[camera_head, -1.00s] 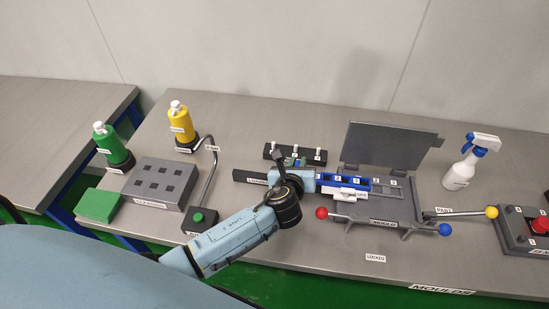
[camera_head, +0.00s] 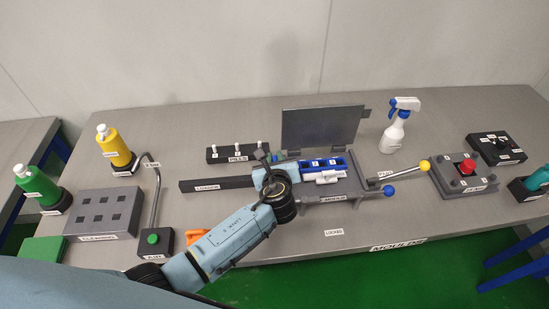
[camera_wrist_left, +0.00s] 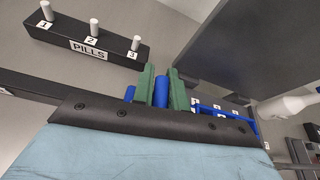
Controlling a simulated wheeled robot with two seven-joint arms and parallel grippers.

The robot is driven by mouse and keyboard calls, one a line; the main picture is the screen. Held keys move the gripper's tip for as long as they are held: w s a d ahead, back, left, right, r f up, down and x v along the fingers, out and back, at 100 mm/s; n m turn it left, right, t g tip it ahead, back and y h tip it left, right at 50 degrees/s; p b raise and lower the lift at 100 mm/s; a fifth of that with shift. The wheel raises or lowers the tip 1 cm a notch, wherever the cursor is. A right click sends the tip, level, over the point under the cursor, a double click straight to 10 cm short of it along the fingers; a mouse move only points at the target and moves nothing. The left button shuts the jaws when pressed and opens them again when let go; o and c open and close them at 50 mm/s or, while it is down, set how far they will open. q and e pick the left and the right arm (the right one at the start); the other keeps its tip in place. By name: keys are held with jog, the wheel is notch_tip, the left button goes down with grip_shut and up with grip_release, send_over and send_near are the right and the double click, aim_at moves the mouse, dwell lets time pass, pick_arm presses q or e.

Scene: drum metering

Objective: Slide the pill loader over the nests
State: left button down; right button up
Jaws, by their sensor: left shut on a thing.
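The blue pill loader (camera_head: 326,163) lies across the grey mould (camera_head: 345,187), under its raised grey lid (camera_head: 321,127). A white piece (camera_head: 331,177) is at its front side. The loader covers most of the nest row, and I cannot make out each nest. My left gripper (camera_wrist_left: 162,86) is at the loader's left end. Its green fingers are shut on the upright blue handle (camera_wrist_left: 161,95) of the loader. The dark rail (camera_head: 213,184) labelled LOADER runs out to the left. My right gripper is not in view.
The PILLS rack (camera_head: 238,153) with white pegs stands behind the rail. A lever with a yellow knob (camera_head: 425,167) and a blue knob (camera_head: 388,191) are at the mould's right. A spray bottle (camera_head: 397,128) stands behind. A red-button box (camera_head: 463,174) is further right.

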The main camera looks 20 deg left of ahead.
pick_arm(q)
jog(key=c, duration=1.4)
grip_release()
jog(key=shift+w+d, duration=0.1)
jog(key=shift+d, duration=0.3)
jog(key=shift+c, duration=0.2)
jog(key=shift+a, duration=0.1)
jog(key=shift+s+r, duration=0.1)
jog(key=shift+s, duration=0.2)
jog(key=p+v, duration=0.1)
jog(key=v, duration=1.2)
jog(key=shift+w, duration=0.1)
